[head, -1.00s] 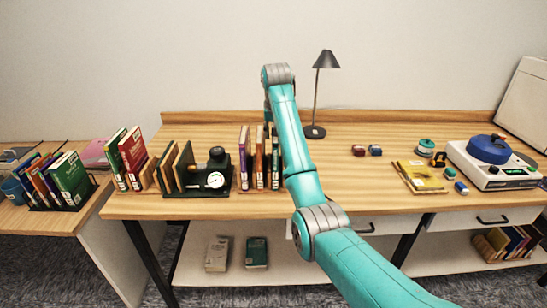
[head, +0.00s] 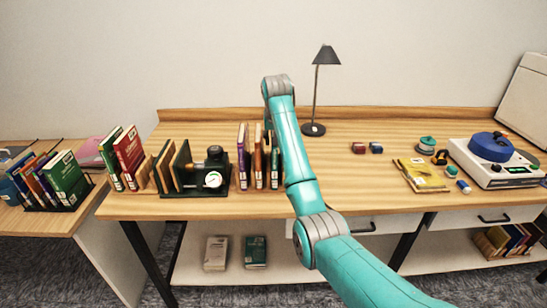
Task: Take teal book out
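A small row of upright books stands on the desk left of my arm: a purple one (head: 243,158), an orange-brown one (head: 258,160), and a dark teal-green one (head: 275,165) at the right end, partly behind my arm. Another dark teal-green book (head: 256,252) lies on the lower shelf. I cannot tell from colour alone which is the teal book. My teal arm reaches over the desk and bends down just behind the row's right end. My gripper is hidden behind the arm and books.
A black press with a round gauge (head: 212,179) stands left of the row, with red and green books (head: 128,155) further left. A desk lamp (head: 315,128) stands behind my arm. The desk right of my arm is mostly clear up to the yellow packet (head: 420,174).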

